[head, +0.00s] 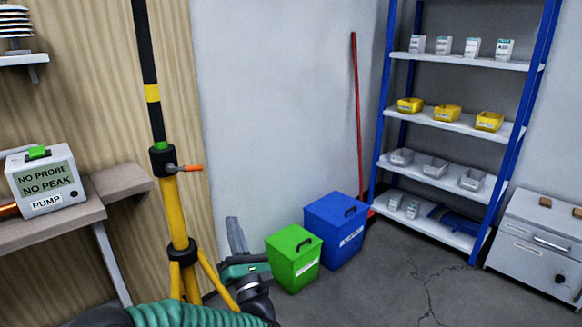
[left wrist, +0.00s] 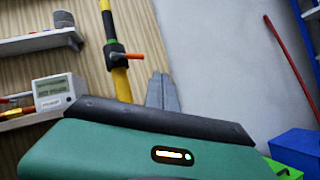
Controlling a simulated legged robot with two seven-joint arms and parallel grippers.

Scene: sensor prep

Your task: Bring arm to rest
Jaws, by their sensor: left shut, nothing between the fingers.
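My left arm comes in at the bottom of the head view, with a green ribbed sleeve. My left gripper (head: 236,236) points up in front of the grey wall, just right of the yellow tripod (head: 177,215). Its grey fingers are together with nothing between them. In the left wrist view the fingers (left wrist: 162,92) show beyond the green gripper body, against the wall and wood panel. My right gripper is in neither view.
A pump box (head: 45,180) sits on a bench (head: 120,180) at left. A green bin (head: 294,258) and a blue bin (head: 337,228) stand right of the gripper. A blue-framed shelf (head: 440,117) and a grey chest (head: 540,240) stand at right. Floor in front is clear.

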